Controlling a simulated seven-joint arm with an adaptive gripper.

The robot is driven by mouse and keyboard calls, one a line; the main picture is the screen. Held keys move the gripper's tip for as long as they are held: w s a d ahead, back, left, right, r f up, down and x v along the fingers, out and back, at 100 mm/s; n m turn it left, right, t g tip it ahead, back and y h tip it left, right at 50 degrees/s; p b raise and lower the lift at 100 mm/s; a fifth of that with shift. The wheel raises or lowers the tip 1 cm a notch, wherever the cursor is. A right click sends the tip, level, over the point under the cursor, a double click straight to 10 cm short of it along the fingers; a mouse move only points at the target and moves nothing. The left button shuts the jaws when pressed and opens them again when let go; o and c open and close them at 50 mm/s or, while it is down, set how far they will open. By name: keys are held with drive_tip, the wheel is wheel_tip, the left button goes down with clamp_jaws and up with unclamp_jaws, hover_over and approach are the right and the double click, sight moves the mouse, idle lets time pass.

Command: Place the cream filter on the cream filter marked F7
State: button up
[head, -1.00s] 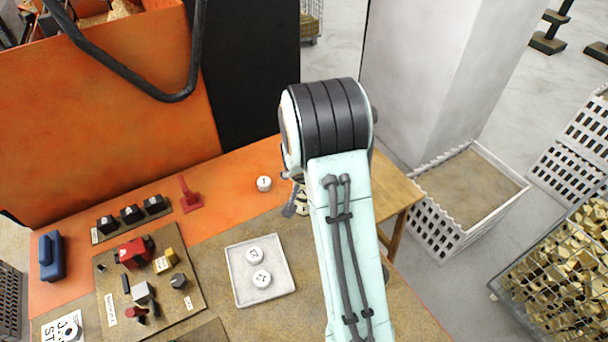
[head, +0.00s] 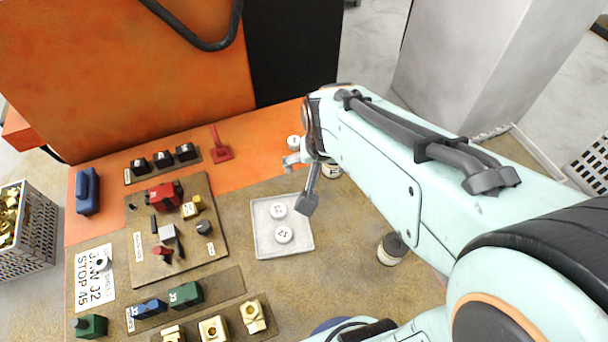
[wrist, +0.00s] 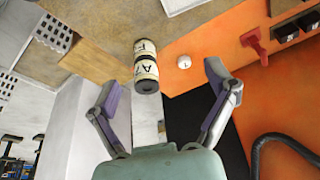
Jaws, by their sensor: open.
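Two cream filters with dark bands show between and beyond my fingers in the wrist view. The nearer filter (wrist: 146,74) has a dark end and large dark lettering that looks like A7. The other cream filter (wrist: 145,48) lines up end to end with it, and they appear stacked and touching; its marking is not clearly legible. In the head view my arm partly hides a cream filter (head: 332,170). Another cream filter (head: 391,251) with a dark top stands apart by the arm. My gripper (head: 300,182) is open and empty, its fingers apart from the pair (wrist: 163,78).
A small white disc (head: 294,142) sits on the orange surface near the pair. A red stand (head: 221,152), a tool board (head: 203,244) and brass parts (head: 213,329) lie left and front.

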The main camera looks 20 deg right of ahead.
drive_tip(key=s+a+r+n+g+y, duration=0.1)
drive_tip(key=s+a+n+g, duration=0.1)
drive_tip(key=s, duration=0.6)
drive_tip(key=s+a+r+n+g+y, duration=0.1)
drive_tip(key=s+a+n, duration=0.2)
drive_tip(key=s+a, duration=0.2)
drive_tip(key=s, duration=0.3)
drive_tip(key=shift+a+g, duration=0.15)
drive_tip(key=shift+g, duration=0.25)
